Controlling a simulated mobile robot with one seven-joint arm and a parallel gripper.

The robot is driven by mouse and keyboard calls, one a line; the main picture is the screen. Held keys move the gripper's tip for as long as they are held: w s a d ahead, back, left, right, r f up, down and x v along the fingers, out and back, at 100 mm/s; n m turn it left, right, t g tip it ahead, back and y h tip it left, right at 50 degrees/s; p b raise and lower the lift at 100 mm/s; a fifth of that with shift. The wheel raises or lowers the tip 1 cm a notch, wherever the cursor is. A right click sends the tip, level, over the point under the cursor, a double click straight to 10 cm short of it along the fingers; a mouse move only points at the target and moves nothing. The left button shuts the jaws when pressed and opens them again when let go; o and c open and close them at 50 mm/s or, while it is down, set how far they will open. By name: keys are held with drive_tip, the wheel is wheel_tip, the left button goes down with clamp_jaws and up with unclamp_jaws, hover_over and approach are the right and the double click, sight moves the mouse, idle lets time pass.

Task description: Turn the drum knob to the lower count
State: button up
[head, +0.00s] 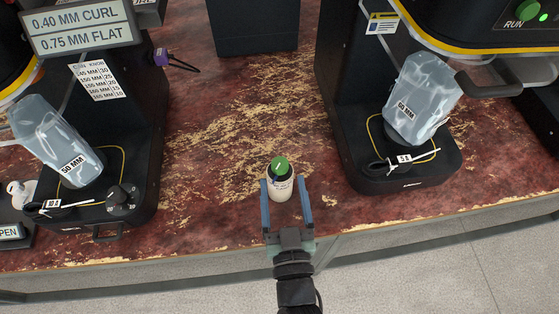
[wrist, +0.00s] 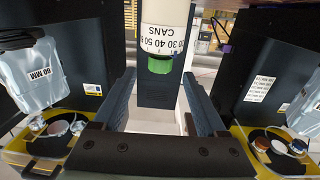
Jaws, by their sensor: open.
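A white drum (head: 279,187) with a green top (head: 279,164) stands at the front middle of the table, between the finger ends of my gripper (head: 284,186). In the wrist view the drum (wrist: 165,15) hangs in from the top edge, with its green end (wrist: 160,65) towards me. Its printed scale shows several numbers, about 30 to 60, and the word CANS; I cannot tell which number is set. My gripper (wrist: 160,82) is open, with a finger on each side and gaps to the drum. A black knob (head: 122,198) sits on the left machine's base.
The left machine (head: 135,150) holds a bag-covered can marked 50 MM (head: 60,145); a chart (head: 97,81) hangs on it. The right machine (head: 345,110) holds one marked 60 MM (head: 420,100). A black box (head: 252,28) stands behind. The worn red tabletop (head: 215,160) is clear between them.

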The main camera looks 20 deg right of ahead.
sight(281, 173)
drive_tip(key=shift+x, duration=2.95)
clamp_jaws()
drive_tip(key=shift+f+b, duration=0.15)
drive_tip(key=shift+b, duration=0.15)
